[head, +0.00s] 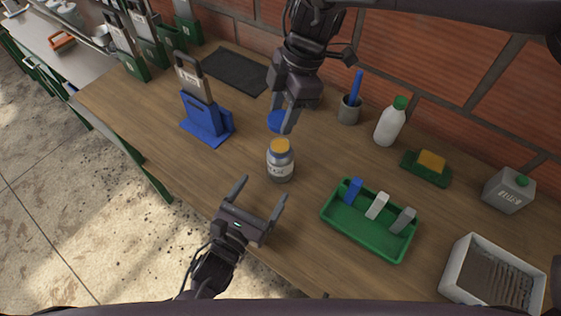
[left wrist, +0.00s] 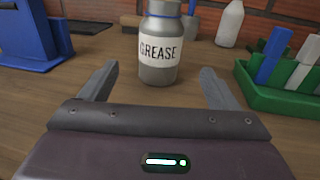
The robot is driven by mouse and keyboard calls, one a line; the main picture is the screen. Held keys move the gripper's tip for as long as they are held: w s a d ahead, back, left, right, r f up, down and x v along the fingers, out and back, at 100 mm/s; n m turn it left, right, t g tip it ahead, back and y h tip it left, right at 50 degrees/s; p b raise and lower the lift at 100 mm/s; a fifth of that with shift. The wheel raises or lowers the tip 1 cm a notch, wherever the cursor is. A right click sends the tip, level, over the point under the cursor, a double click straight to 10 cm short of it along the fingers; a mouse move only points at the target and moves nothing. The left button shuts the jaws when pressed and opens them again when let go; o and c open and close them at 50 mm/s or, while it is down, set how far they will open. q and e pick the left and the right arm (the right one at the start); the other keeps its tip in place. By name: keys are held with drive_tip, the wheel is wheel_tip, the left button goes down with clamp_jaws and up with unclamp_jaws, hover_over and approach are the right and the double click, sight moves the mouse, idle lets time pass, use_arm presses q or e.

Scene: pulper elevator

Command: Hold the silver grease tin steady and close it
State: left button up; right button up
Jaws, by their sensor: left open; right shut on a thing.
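The silver grease tin (head: 280,168) stands upright on the wooden bench with a white label. Its top is open and shows yellow-orange grease. In the left wrist view the tin (left wrist: 158,72) reads GREASE and stands beyond and between my left fingertips. My left gripper (head: 262,190) is open and empty, just on the near side of the tin, not touching it. My right gripper (head: 283,114) is shut on a round blue lid (head: 276,124), above and behind the tin and apart from it. The lid is partly hidden by a finger.
A blue stand (head: 205,122) is left of the tin. A green tray (head: 362,232) with several upright blocks is to the right. A grey cup (head: 349,110) and white bottle (head: 389,126) stand behind. A white box (head: 457,262) is at far right.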

use_arm(q)
drive_tip(key=x, duration=1.1)
drive_tip(key=shift+w+d, duration=0.15)
drive_tip(key=shift+w, duration=0.1)
drive_tip(key=c, duration=1.5)
drive_tip(key=shift+o, duration=0.2)
use_arm(e)
hover_over(280, 145)
drive_tip(key=shift+w+d+f, duration=0.1)
drive_tip(key=shift+d+f, duration=0.1)
drive_tip(key=shift+f, duration=1.05)
drive_tip(key=shift+w+d+f, duration=0.1)
drive_tip(key=shift+d+f, duration=0.05)
drive_tip(key=shift+f, duration=1.1)
drive_tip(key=shift+f, duration=0.1)
drive_tip(key=shift+f, duration=0.8)
drive_tip(key=shift+f, duration=0.55)
